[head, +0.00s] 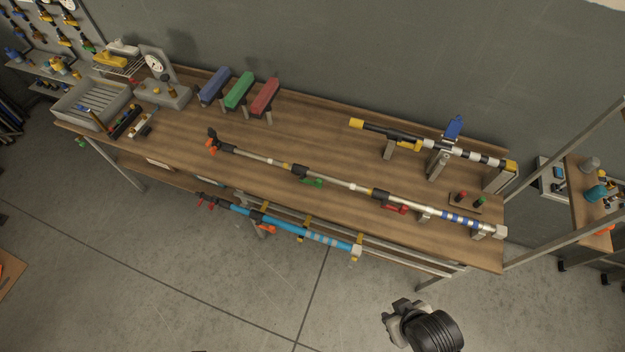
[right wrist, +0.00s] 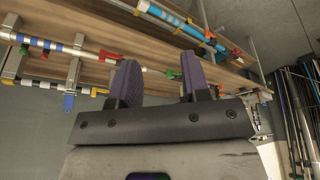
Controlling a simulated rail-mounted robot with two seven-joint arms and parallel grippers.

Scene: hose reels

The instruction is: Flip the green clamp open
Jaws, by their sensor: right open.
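The green clamp (head: 313,182) sits on the middle of a long silver pole (head: 345,184) lying along the workbench. Its green lever shows just below the pole; I cannot tell whether it is shut or flipped up. In the right wrist view the green clamp (right wrist: 172,74) shows small, between my fingers and well beyond them. A red clamp (head: 395,208) is on the same pole, further right. My right gripper (head: 393,309) is open and empty, in front of the bench at the lower right, apart from the pole. My left gripper is not in view.
The wooden workbench (head: 180,155) also carries a second pole (head: 470,154) on stands, three coloured blocks (head: 238,91) and a grey tray (head: 92,103). A blue pole (head: 295,232) hangs along the front edge. The floor in front is clear.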

